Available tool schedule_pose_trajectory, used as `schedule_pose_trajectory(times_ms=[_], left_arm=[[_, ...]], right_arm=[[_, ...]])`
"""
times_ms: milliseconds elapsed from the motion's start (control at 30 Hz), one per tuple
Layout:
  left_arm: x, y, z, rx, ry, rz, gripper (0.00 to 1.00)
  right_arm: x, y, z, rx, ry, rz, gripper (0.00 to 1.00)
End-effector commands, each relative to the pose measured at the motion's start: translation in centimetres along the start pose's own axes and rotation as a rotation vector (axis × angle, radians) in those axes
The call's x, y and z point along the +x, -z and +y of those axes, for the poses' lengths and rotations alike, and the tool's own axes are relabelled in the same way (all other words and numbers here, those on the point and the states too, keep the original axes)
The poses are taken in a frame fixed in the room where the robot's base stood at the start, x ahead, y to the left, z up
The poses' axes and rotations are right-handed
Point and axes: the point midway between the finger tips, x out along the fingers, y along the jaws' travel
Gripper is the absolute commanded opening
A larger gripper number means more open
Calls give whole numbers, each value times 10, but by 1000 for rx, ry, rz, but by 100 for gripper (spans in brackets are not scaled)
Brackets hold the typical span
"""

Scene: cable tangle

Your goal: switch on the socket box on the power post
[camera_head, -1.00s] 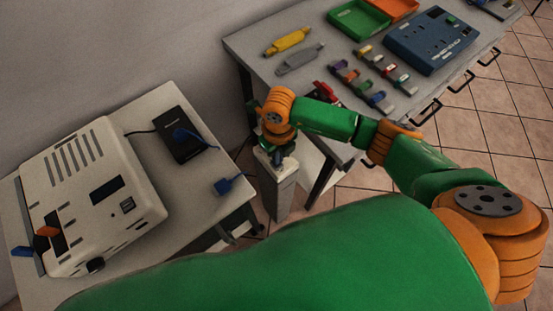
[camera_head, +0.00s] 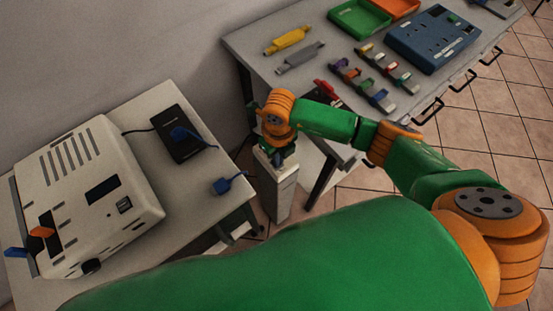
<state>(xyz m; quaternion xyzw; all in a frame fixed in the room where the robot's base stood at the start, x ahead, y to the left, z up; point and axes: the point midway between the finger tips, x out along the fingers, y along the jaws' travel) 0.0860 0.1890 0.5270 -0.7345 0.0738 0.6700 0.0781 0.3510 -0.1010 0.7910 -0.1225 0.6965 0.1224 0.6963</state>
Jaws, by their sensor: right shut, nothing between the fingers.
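The power post (camera_head: 279,197) is a pale grey upright column between the two tables. Its top, with the socket box, is mostly covered by my right gripper (camera_head: 278,159). My right arm comes in from the right, and its gripper points down at the post top. The fingers are small and dark here; they are shut with nothing held. I cannot tell whether they touch the box, and the switch and its state are hidden. My left gripper is not in view.
The left table holds a cream device (camera_head: 88,200), a black adapter (camera_head: 177,135) and a blue plug (camera_head: 231,184). The right table holds a blue panel box (camera_head: 433,40), a green tray (camera_head: 358,19) and several small connectors. The post stands in a narrow gap.

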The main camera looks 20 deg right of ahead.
Motion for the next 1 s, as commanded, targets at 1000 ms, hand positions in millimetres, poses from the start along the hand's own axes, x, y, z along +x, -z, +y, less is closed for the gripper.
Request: schedule_pose_trajectory(times_ms=[1000], left_arm=[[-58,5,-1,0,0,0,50]], right_arm=[[-69,0,0,0,0,0,0]])
